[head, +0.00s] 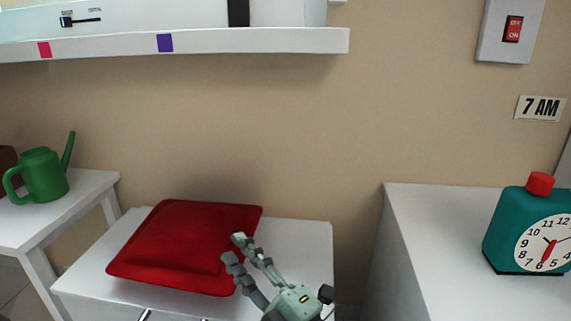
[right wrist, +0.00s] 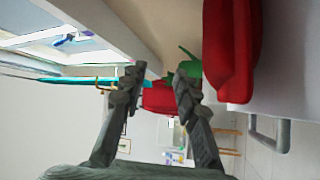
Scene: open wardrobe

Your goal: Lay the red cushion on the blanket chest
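The red cushion (head: 180,245) lies flat on top of a low white chest (head: 300,250) with handles on its front, which looks like the blanket chest. My right gripper (head: 235,249) is at the cushion's right front edge in the head view, fingers apart. In the right wrist view the fingers (right wrist: 159,82) are open, and the cushion (right wrist: 232,45) is off to the right, outside the gap between them. I cannot tell whether a finger touches it. My left gripper is in neither view.
A green watering can (head: 42,175) stands on a white side table (head: 80,205) at left. A teal alarm clock (head: 530,230) stands on a white cabinet (head: 420,230) at right. A white shelf (head: 250,41) hangs above. Another red thing (right wrist: 158,98) shows beyond the fingers.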

